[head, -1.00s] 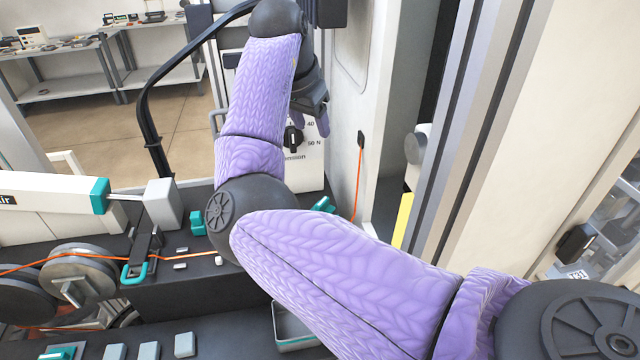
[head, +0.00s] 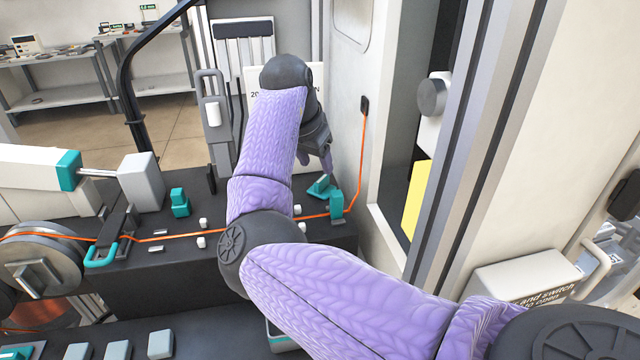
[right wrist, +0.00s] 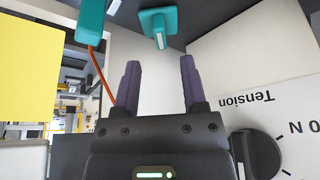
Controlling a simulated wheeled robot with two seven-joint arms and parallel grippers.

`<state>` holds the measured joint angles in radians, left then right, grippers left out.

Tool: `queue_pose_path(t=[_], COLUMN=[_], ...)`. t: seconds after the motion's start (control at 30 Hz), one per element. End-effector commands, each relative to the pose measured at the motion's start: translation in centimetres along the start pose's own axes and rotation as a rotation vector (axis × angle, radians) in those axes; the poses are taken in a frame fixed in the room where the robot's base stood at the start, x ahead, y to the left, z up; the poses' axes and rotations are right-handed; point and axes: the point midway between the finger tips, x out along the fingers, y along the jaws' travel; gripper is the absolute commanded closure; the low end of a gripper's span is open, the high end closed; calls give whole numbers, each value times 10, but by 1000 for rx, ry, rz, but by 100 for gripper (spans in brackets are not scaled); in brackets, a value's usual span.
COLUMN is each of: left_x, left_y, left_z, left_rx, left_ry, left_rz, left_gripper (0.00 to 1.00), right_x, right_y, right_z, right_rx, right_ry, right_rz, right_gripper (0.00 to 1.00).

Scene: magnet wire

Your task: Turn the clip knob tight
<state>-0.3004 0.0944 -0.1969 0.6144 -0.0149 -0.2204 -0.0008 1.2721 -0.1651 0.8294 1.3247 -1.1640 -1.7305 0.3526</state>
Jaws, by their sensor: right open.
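A teal clip piece with a flat top (head: 322,187) sits at the right end of the dark bench; in the right wrist view it shows as a teal plate with a pale bar (right wrist: 158,22). A teal block (head: 336,205) stands beside it at the orange wire (head: 362,160) and also shows in the right wrist view (right wrist: 88,30). I cannot tell which part is the knob. My right gripper (head: 315,159) is open and empty above these pieces, apart from them. In the right wrist view its fingers (right wrist: 160,66) point toward the teal plate. My left gripper is not in view.
A black tension dial (right wrist: 258,153) is on the pale panel beside my gripper. A white cabinet wall (head: 350,70) rises at the right. Another teal clip (head: 180,203), small white posts and a wire reel (head: 40,262) are on the left.

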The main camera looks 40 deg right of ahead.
Motion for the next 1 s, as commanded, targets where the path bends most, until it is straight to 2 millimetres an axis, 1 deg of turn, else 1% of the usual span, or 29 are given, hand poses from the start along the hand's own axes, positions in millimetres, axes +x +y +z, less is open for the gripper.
queue_pose_path(t=[0.03, 0.1, 0.2, 0.33, 0.53, 0.57, 0.6, 0.77, 0.8, 0.83, 1.0], left_x=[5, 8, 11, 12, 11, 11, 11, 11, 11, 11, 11], left_y=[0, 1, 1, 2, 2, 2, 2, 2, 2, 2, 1], left_z=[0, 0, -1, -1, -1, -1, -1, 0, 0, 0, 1], left_rx=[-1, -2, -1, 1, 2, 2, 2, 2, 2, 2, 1], left_ry=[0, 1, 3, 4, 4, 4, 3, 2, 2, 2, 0], left_rz=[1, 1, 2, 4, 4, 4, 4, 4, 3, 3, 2], left_gripper=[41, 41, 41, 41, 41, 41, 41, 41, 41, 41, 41], right_x=[14, 29, 44, 52, 52, 52, 52, 52, 52, 52, 52], right_y=[0, 0, 0, 0, 0, 0, 0, 0, 0, 0, 0], right_z=[1, 1, 1, 0, 0, 0, 0, 0, 0, 0, 0], right_rx=[0, -1, -1, 1, 1, 1, 0, 0, 0, 0, 0], right_ry=[-1, -1, -1, 0, 0, 0, 0, 0, 0, 0, 0], right_rz=[3, 2, 2, 0, -1, -1, -1, -1, -1, -1, -1], right_gripper=[46, 46, 46, 46, 46, 48, 56, 90, 99, 100, 100])
